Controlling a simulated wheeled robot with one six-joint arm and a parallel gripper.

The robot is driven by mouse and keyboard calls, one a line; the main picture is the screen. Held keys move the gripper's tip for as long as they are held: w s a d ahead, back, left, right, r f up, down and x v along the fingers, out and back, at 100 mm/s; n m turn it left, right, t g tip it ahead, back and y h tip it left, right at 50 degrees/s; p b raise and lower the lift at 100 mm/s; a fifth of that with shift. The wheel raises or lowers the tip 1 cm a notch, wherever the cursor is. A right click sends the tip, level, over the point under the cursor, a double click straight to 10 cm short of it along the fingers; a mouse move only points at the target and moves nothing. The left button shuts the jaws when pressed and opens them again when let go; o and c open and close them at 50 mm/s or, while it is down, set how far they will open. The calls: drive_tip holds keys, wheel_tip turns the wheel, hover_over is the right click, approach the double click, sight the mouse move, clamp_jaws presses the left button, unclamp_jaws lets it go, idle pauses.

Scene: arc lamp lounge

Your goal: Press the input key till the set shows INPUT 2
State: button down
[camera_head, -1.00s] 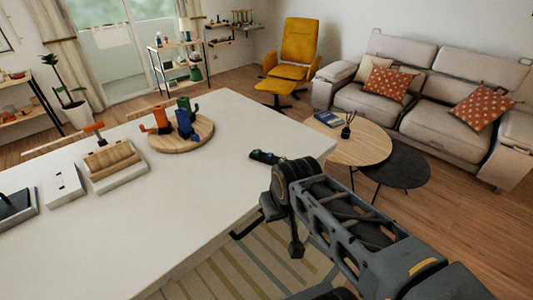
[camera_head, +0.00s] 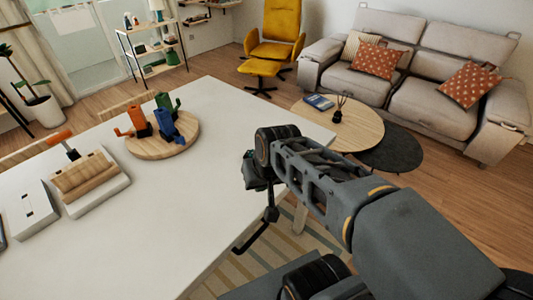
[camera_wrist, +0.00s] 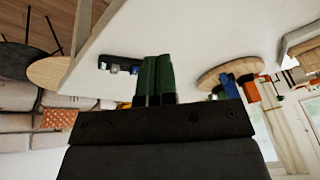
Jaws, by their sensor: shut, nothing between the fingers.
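A dark, remote-like object (camera_wrist: 118,64) with light and bluish parts lies on the white table (camera_wrist: 190,30), near its edge. It shows beside my gripper's fingertips in the wrist view, whose picture is upside down. My arm hides it in the head view. My gripper (camera_wrist: 155,58) is shut and empty, its two dark green fingers side by side. The gap between the fingers and the object cannot be judged. In the head view my gripper (camera_head: 256,180) is mostly hidden by my wrist, over the table's right edge. No set or screen reading is visible.
A round wooden board (camera_head: 185,144) carries orange, blue and green cactus-like figures. A wooden block in a white tray (camera_head: 112,195) and a white box (camera_head: 30,212) stand at left. Beyond are a round coffee table (camera_head: 300,118), a sofa (camera_head: 420,105) and a yellow chair (camera_head: 275,35).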

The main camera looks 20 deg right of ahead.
drive_tip(key=w+d+r+m+t+y+p, duration=0.1)
drive_tip(key=w+d+m+y+p, duration=0.15)
drive_tip(key=w+m, duration=0.3)
drive_tip(key=w+d+r+m+y+p, duration=0.1)
drive_tip(key=w+m+y+p, duration=0.1)
drive_tip(key=w+m+p, duration=0.4)
drive_tip(key=w+d+f+m+t, duration=0.2)
drive_tip(key=w+d+m, duration=0.5)
drive_tip(key=w, duration=0.1)
drive_tip(key=shift+w+d+f+t+p, duration=0.15)
drive_tip(key=shift+d+f+t+p, duration=0.15)
drive_tip(key=shift+f+t, duration=0.1)
drive_tip(key=shift+a+f, duration=0.1)
drive_tip(key=shift+f, duration=0.05)
wheel_tip(320, 180, down, 7)
drive_tip(key=b, duration=0.5)
drive_tip(key=shift+f+b, duration=0.7)
drive_tip(key=shift+b, duration=0.25)
drive_tip(key=shift+f, duration=0.15)
drive_tip(key=shift+f+b, duration=0.3)
drive_tip(key=shift+b, duration=0.3)
